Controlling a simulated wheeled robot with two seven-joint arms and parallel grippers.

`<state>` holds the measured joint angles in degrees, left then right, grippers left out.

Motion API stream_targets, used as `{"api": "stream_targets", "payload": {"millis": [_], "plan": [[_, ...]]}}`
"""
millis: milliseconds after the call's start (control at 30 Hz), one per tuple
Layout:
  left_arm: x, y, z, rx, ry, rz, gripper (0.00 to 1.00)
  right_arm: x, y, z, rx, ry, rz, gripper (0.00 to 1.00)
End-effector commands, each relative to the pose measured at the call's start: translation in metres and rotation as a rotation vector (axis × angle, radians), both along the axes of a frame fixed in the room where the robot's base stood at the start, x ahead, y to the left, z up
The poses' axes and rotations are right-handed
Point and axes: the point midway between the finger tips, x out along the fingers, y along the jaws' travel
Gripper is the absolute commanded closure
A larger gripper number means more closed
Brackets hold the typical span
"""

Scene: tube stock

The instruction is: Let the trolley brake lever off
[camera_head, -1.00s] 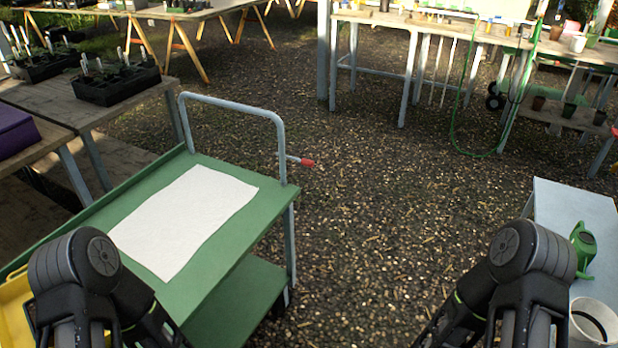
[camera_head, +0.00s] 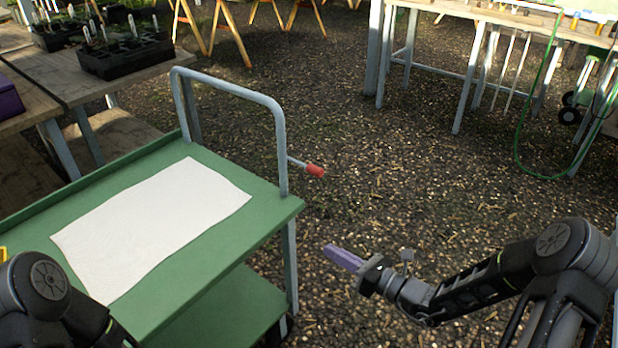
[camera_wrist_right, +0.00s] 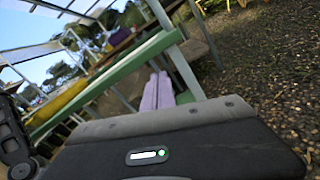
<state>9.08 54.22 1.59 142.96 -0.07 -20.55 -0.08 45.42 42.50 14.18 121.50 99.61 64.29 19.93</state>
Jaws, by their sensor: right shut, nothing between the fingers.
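The brake lever (camera_head: 297,162) is a short grey rod with a red knob (camera_head: 315,170) at its end. It sticks out to the right from the upright of the trolley's grey push handle (camera_head: 235,92). The green trolley (camera_head: 262,207) stands at left. My right gripper (camera_head: 330,248) has pale purple fingers and is shut and empty. It is over the gravel, below and a little right of the red knob, apart from it. Its purple fingers also show in the right wrist view (camera_wrist_right: 157,92), pointing at the trolley. My left arm shows at bottom left, but its gripper is out of view.
A white cloth (camera_head: 155,225) lies on the trolley's top. Wooden benches with black plant trays (camera_head: 128,60) stand behind it at left. A bench with a green hose (camera_head: 520,150) is at back right. The gravel (camera_head: 400,170) around the lever is clear.

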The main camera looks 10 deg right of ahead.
Motion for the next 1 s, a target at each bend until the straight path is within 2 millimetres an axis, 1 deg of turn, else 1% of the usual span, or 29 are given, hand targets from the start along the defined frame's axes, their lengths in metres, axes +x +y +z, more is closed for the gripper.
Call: {"api": "stream_targets", "payload": {"millis": [33,100,233,300,567,733,867,1000], "plan": [[0.0,0.0,0.001,0.0,0.0,0.0,0.76,0.009,-0.011,0.015,0.064,-0.025,-0.048,1.0],[0.0,0.0,0.001,0.0,0.0,0.0,0.76,0.017,-0.024,0.033,0.143,-0.057,-0.099,1.0],[0.0,0.0,0.0,0.0,0.0,0.0,0.76,0.018,-0.032,0.05,0.218,-0.089,-0.124,1.0],[0.0,0.0,0.0,0.0,0.001,0.0,0.76,0.018,-0.032,0.052,0.231,-0.093,-0.121,1.0],[0.0,0.0,0.0,0.0,0.0,0.0,0.76,0.018,-0.031,0.051,0.231,-0.089,-0.119,1.0],[0.0,0.0,0.0,0.0,0.0,0.0,0.76,0.021,-0.028,0.052,0.231,-0.089,-0.116,1.0],[0.0,0.0,-0.002,0.0,0.0,0.0,0.76,0.03,-0.021,0.054,0.23,-0.088,-0.116,1.0],[0.0,0.0,-0.005,0.0,0.0,0.0,0.76,0.048,-0.009,0.058,0.23,-0.089,-0.114,1.0]]}}
